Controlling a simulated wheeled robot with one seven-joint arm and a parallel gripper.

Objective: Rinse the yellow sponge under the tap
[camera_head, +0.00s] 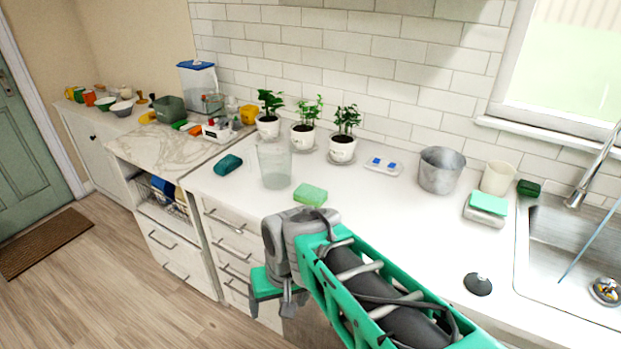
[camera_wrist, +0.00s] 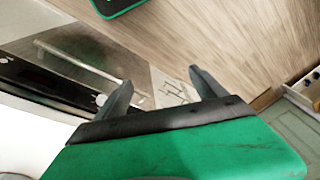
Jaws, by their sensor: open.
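A small yellow item (camera_head: 148,118) lies on the far left counter; it is too small to tell whether it is the yellow sponge. A yellow block-like object (camera_head: 248,115) stands by the wall behind the plants. The chrome tap (camera_head: 590,168) rises at the right edge over the steel sink (camera_head: 545,245). A thin blue line crosses the basin; I cannot tell whether it is water or a stick. My gripper (camera_head: 284,306) hangs in front of the counter's drawers, away from these things. In the wrist view my gripper (camera_wrist: 163,92) has its fingers apart with nothing between them.
A light green sponge (camera_head: 310,195), a glass container (camera_head: 274,166) and a teal sponge (camera_head: 229,165) stand near the counter's front. A metal pot (camera_head: 439,170), a white cup (camera_head: 497,178) and a teal sponge on a dish (camera_head: 488,203) are near the sink.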

